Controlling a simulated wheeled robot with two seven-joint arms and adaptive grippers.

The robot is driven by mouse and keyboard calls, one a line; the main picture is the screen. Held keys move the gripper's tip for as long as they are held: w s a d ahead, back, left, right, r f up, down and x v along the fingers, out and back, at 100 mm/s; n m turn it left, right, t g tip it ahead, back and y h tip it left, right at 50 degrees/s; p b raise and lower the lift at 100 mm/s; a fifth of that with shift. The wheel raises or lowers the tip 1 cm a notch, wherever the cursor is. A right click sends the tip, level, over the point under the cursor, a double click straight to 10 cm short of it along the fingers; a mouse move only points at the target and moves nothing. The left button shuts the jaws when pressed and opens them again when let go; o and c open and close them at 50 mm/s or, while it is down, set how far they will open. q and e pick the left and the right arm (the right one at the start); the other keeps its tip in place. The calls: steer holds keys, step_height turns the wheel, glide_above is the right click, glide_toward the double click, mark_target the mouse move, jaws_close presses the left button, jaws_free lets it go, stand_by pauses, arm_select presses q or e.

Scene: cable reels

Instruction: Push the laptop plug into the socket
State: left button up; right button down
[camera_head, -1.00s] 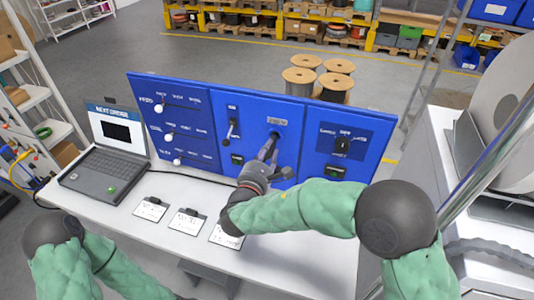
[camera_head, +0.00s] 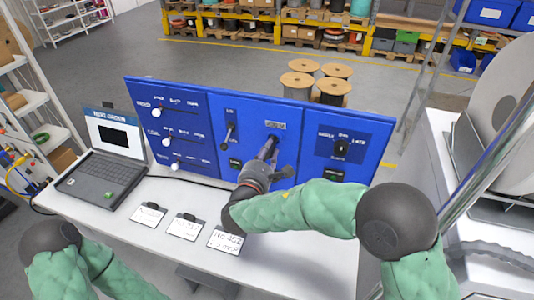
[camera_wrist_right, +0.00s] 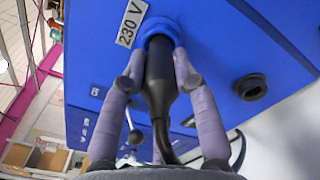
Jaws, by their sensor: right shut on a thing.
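The black laptop plug (camera_wrist_right: 159,78) is between the fingers of my right gripper (camera_wrist_right: 158,78) in the right wrist view, and the gripper is shut on it. The plug's front end is at the round blue socket (camera_wrist_right: 164,30) beside the "230 V" label. How deep it sits in the socket cannot be told. Its black cable (camera_wrist_right: 163,140) bends away below. In the head view my right gripper (camera_head: 270,160) reaches up to the middle blue panel (camera_head: 231,107) and hides most of the plug. The laptop (camera_head: 102,175) stands open at the left of the table. My left gripper is out of view.
The blue panel stands along the back of the white table (camera_head: 165,225), with sliders at left, a lever in the middle and a knob (camera_head: 341,147) at right. Several cards lie along the front, including one (camera_head: 226,239) near my right forearm. A grey metal post rises at right.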

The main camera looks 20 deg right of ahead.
steer(key=shift+w+d, duration=0.3)
steer(key=shift+w, duration=0.15)
stand_by(0.4)
steer(key=c, duration=0.9)
jaws_free()
steer(key=v, duration=1.2)
